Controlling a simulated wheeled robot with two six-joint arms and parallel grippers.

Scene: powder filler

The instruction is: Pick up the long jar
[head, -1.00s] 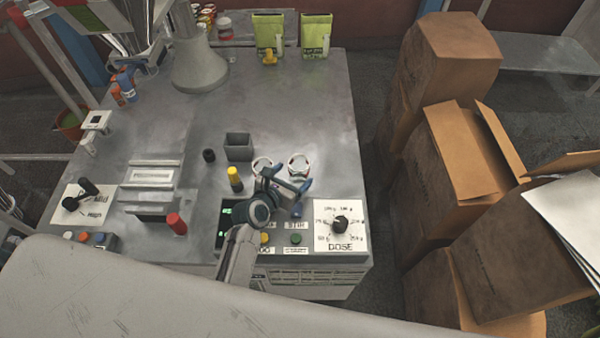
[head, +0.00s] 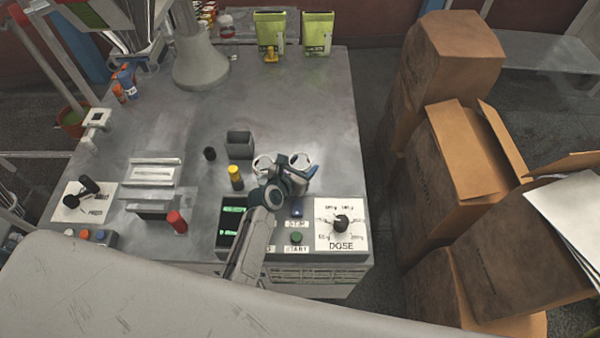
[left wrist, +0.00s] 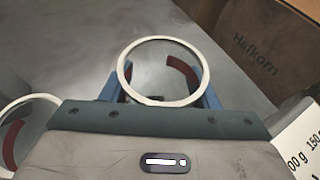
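Two clear jars with white rims and red marks stand upright on the machine top in the head view, a left jar (head: 264,161) and a right jar (head: 301,159). From above I cannot tell which is longer. My left gripper (head: 298,170) is open around the right jar, with one blue finger on each side. In the left wrist view the right jar (left wrist: 162,42) sits between the fingers (left wrist: 160,92), and the left jar (left wrist: 22,105) stands outside them to the left. Whether the fingers touch the jar is hidden. My right gripper is not in view.
A yellow-capped black bottle (head: 235,177) and a grey open box (head: 239,145) stand left of the jars. The dose dial (head: 341,223) and green start button (head: 296,237) are in front. The tabletop behind the jars is clear. Cardboard boxes (head: 465,150) stand at the right.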

